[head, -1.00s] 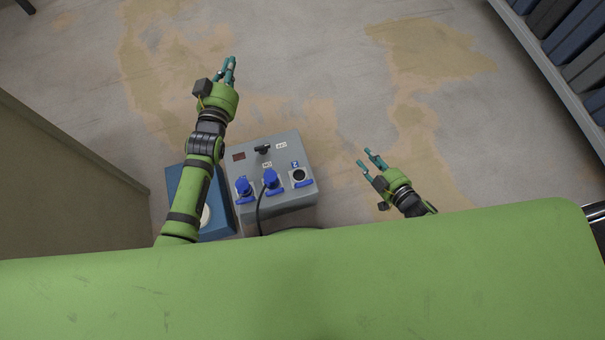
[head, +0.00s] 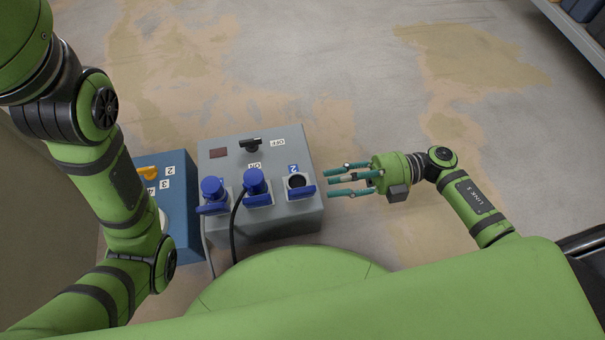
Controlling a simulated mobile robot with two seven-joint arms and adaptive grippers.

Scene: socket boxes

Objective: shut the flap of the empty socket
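A grey socket box (head: 216,170) stands in the middle of the head view. Its rightmost socket (head: 297,181) is empty, a dark round opening. The blue flap (head: 301,193) of that socket stands open along its near side. The other two sockets hold blue plugs, the left plug (head: 212,188) and the middle plug (head: 254,182). My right gripper (head: 329,182) is open and empty, just right of the empty socket, fingers pointing left toward it. It appears apart from the flap. My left arm fills the left side; its gripper is out of the frame.
A blue box (head: 184,222) with an orange switch (head: 149,173) stands against the left of the grey box, partly behind my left arm. Cables run down from the plugs. A black switch (head: 251,145) sits on the grey box's far part. The floor beyond is clear.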

